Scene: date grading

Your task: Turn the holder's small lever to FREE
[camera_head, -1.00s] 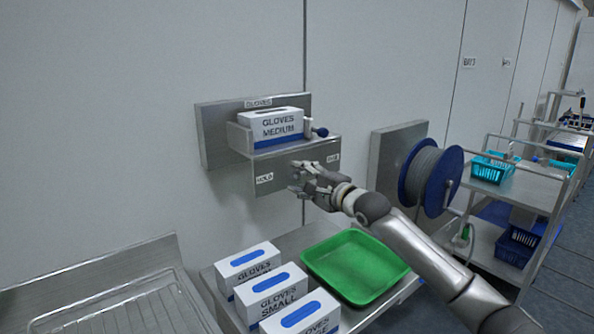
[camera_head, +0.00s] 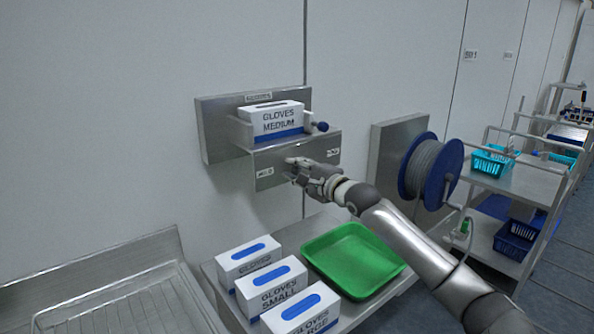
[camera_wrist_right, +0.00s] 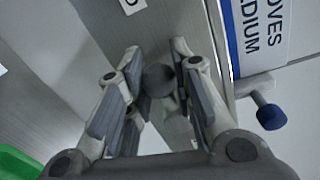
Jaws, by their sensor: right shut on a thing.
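The steel holder (camera_head: 222,138) is on the wall and carries a white and blue GLOVES MEDIUM box (camera_head: 278,118). Its front plate has a label on the left (camera_head: 265,172) and one on the right (camera_head: 333,152), both too blurred to read now. My right gripper (camera_head: 294,169) is at the front plate, between the labels and nearer the left one. In the right wrist view its fingers are shut on a dark rounded knob (camera_wrist_right: 158,80), which looks like the small lever's end; the fingers hide most of it. My left gripper is not in view.
A blue-knobbed handle (camera_head: 320,127) sticks out at the holder's right side. Below are a green tray (camera_head: 352,262) and several glove boxes (camera_head: 271,285). A hose reel (camera_head: 430,170) is on the wall to the right, near my right forearm.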

